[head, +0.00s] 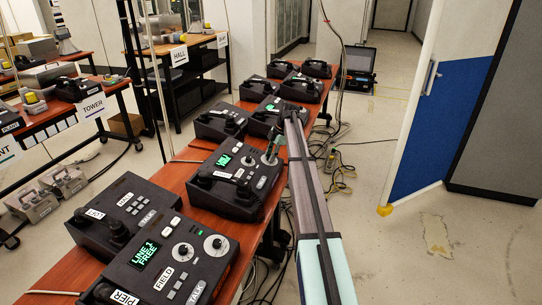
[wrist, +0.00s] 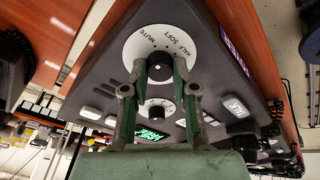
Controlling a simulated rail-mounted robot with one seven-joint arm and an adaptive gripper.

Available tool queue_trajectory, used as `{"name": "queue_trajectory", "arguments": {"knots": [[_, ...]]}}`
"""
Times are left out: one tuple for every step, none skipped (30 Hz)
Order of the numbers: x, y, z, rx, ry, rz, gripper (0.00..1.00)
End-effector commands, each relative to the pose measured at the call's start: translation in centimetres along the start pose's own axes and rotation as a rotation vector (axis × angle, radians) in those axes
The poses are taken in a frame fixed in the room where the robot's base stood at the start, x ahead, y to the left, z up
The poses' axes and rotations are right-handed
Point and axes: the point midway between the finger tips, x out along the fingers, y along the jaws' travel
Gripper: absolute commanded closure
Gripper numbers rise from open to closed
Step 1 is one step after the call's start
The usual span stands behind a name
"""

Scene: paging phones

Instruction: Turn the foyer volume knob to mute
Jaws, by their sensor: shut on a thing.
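The phone under my gripper is a dark box (head: 232,190) with a green lit screen, in the middle of the red-brown table in the head view. In the wrist view its purple label (wrist: 236,52) seems to read FOYER. A white dial plate (wrist: 160,32) there carries the words MUTE, SOFT and HALF. My greenish gripper (wrist: 159,73) is shut on the dark knob (wrist: 159,66) at the centre of that plate. The knob's pointer direction is not clear. In the head view my gripper (head: 271,157) reaches down at the phone's upper right corner and covers this knob.
A second white dial (wrist: 157,106) sits on the same panel, between my fingers. A nearer phone (head: 165,262) labelled FIELD shows LINE 1 FREE. Several more phones stand farther along the table (head: 187,165). Open floor (head: 400,265) lies to the right.

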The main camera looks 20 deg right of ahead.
Motion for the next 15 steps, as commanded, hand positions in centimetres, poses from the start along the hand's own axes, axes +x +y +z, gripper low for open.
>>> {"name": "queue_trajectory", "arguments": {"knots": [[0.12,-0.07,-0.04,-0.001,0.001,-0.002,1.00],[0.12,-0.07,-0.04,-0.001,0.001,-0.002,1.00],[0.12,-0.07,-0.04,-0.001,0.001,-0.002,0.69],[0.12,-0.07,-0.04,-0.001,0.001,-0.002,0.58],[0.11,-0.07,-0.04,-0.001,0.001,-0.002,0.48],[0.10,-0.06,-0.04,-0.001,0.001,-0.002,0.47],[0.09,-0.06,-0.04,-0.001,0.001,-0.001,0.47],[0.08,-0.05,-0.03,-0.001,0.001,-0.001,0.47],[0.07,-0.05,-0.03,0.000,0.001,-0.001,0.47],[0.06,-0.04,-0.03,0.000,0.001,-0.001,0.47],[0.06,-0.04,-0.02,0.000,0.001,-0.001,0.47],[0.05,-0.03,-0.02,0.000,0.001,-0.001,0.47],[0.04,-0.03,-0.02,0.000,0.001,0.000,0.47],[0.00,-0.03,-0.01,0.000,0.000,0.000,0.47],[-0.09,-0.02,-0.01,0.000,0.000,0.000,0.47]]}}
